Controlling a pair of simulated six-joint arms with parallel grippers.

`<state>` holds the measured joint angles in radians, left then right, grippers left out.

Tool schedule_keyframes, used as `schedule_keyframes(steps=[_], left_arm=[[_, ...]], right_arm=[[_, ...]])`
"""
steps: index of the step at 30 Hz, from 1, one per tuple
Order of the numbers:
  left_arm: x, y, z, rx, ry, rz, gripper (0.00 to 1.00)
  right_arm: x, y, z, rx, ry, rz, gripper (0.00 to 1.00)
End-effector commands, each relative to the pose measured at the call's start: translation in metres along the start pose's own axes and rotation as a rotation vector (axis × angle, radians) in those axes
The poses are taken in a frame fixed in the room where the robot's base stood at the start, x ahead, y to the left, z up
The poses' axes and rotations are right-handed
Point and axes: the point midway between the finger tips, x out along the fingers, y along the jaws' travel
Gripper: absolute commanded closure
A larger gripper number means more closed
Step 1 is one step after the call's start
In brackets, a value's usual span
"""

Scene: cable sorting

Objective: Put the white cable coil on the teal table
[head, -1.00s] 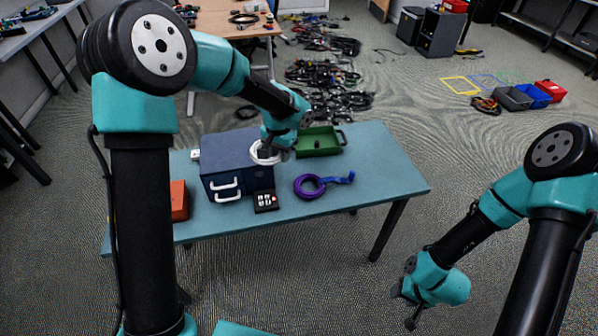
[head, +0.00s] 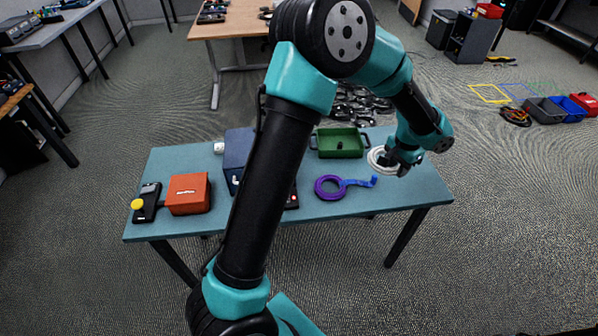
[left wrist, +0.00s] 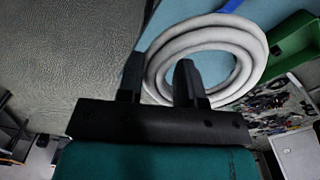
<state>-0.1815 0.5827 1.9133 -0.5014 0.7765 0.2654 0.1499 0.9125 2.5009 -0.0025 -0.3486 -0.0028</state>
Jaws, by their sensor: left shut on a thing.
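The white cable coil (head: 376,158) is over the right part of the teal table (head: 420,190), to the right of the green tray. My left gripper (head: 392,164) is shut on the near side of its ring. In the left wrist view the white coil (left wrist: 247,38) fills the upper middle, with one part of its ring between the two fingers of my left gripper (left wrist: 160,78). The coil lies close to the tabletop in the head view; I cannot tell whether it touches. My right gripper is out of view.
A green tray (head: 338,153) and a purple coil (head: 327,187) with a blue strap (head: 359,182) lie left of the white coil. A navy drawer box (head: 237,150), partly hidden by my arm, and an orange box (head: 188,194) stand further left. The table's right end is clear.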

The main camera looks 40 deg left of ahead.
Motion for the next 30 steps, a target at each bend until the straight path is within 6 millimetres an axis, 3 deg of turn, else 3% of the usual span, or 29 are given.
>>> schedule_keyframes(steps=[7, 11, 14, 24, 30], left_arm=[[0.000, 0.000, 0.000, 0.001, 0.000, -0.001, 0.98], [0.012, 0.002, -0.002, 0.022, -0.003, -0.005, 0.98], [0.032, 0.007, -0.006, 0.065, -0.005, -0.014, 0.98], [0.135, 0.039, -0.015, 0.307, -0.005, -0.014, 0.98], [0.158, 0.049, -0.015, 0.366, 0.000, -0.002, 0.98]], right_arm=[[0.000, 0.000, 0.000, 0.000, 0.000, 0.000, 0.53], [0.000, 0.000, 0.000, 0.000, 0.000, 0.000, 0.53], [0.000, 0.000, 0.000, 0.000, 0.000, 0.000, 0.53], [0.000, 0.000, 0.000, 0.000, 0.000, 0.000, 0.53], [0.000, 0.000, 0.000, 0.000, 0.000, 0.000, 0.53]])
